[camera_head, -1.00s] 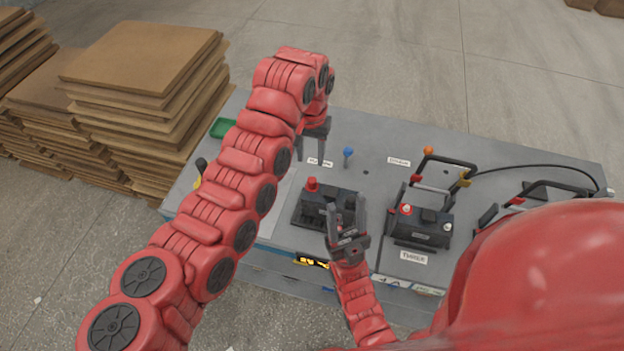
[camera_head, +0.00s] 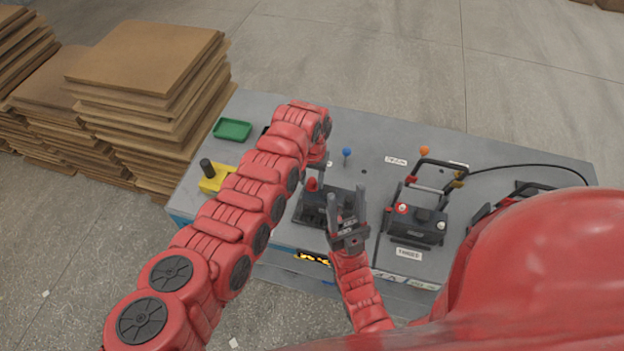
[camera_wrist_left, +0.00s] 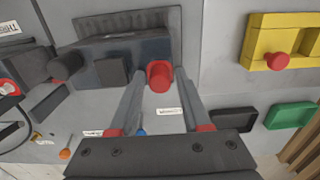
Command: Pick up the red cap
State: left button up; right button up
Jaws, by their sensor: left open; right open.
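The red cap (camera_head: 311,184) sits on the left end of a black battery block (camera_head: 345,192) on the grey table. My left gripper (camera_head: 317,172) is over the cap, with its fingers partly hidden in the head view. In the left wrist view the red cap (camera_wrist_left: 159,76) shows between the tips of the open left fingers (camera_wrist_left: 160,80). I cannot tell if they touch it. My right gripper (camera_head: 347,205) is open and empty, with its fingers pointing up in front of the block.
A yellow holder (camera_head: 216,179) and a green tray (camera_head: 232,130) lie at the table's left. In the left wrist view a red knob (camera_wrist_left: 278,62) shows at the yellow holder. A second battery block with handle (camera_head: 418,222) stands to the right. Stacked brown boards (camera_head: 148,62) are beside the table.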

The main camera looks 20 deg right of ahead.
pick_arm(q)
grip_shut()
jog(key=shift+w+r, duration=0.1)
jog(key=shift+r, duration=0.05)
dwell(0.4)
